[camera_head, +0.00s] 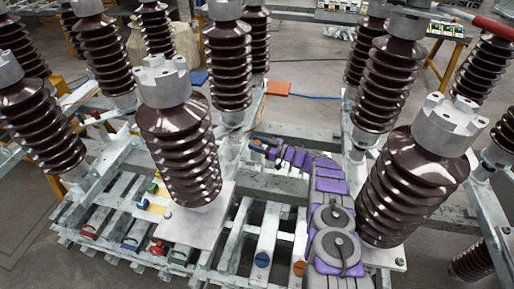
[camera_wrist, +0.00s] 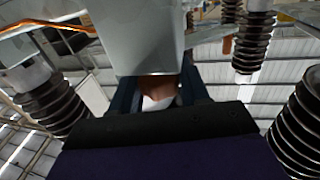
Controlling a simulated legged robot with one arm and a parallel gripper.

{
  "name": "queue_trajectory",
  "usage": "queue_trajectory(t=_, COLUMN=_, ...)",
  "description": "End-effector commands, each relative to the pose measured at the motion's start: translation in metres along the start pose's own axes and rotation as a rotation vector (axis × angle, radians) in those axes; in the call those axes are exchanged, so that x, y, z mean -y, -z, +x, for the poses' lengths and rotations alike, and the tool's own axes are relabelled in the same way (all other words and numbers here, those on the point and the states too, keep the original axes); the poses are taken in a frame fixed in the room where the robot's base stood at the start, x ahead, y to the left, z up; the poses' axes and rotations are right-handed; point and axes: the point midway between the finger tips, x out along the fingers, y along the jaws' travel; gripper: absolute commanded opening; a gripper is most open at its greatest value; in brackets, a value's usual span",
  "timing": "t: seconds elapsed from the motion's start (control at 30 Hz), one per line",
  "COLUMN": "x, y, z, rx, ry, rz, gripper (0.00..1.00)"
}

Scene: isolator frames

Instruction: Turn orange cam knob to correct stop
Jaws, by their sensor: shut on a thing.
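In the wrist view, my gripper (camera_wrist: 160,98) has its two dark fingers on either side of a brownish-orange piece (camera_wrist: 157,86), which looks like the orange cam knob. It is shut on this piece, just below a grey block (camera_wrist: 150,40). The lower part of the piece and the contact faces are hidden or dark, so its turn angle cannot be told. In the head view, my purple and grey arm reaches away from me, and my gripper (camera_head: 258,146) is at its far end beside the grey frame. The held piece is too small to make out clearly there.
Tall brown ribbed insulators, such as one left (camera_head: 180,140) and one right (camera_head: 415,190) of my arm, stand close by. Near me, an orange disc (camera_head: 299,268) and a blue disc (camera_head: 262,259) sit on the grey rails. An orange box (camera_head: 278,89) lies behind.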

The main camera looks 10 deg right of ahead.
Motion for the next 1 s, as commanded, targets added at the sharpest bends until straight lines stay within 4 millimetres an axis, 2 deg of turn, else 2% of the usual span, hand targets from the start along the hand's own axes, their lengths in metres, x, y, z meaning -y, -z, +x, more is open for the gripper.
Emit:
queue_trajectory(t=0.57, x=-0.0010, y=0.0012, z=-0.0004, rx=0.000, ry=0.021, rz=-0.001, gripper=0.15)
queue_trajectory(t=0.6, x=-0.0010, y=0.0012, z=-0.0004, rx=0.000, ry=0.021, rz=-0.001, gripper=0.47)
queue_trajectory(t=0.8, x=-0.0007, y=0.0012, z=-0.0005, rx=0.000, ry=0.022, rz=-0.001, gripper=0.66)
queue_trajectory(t=1.0, x=-0.0004, y=0.0011, z=-0.0004, rx=0.000, ry=0.022, rz=-0.001, gripper=0.66)
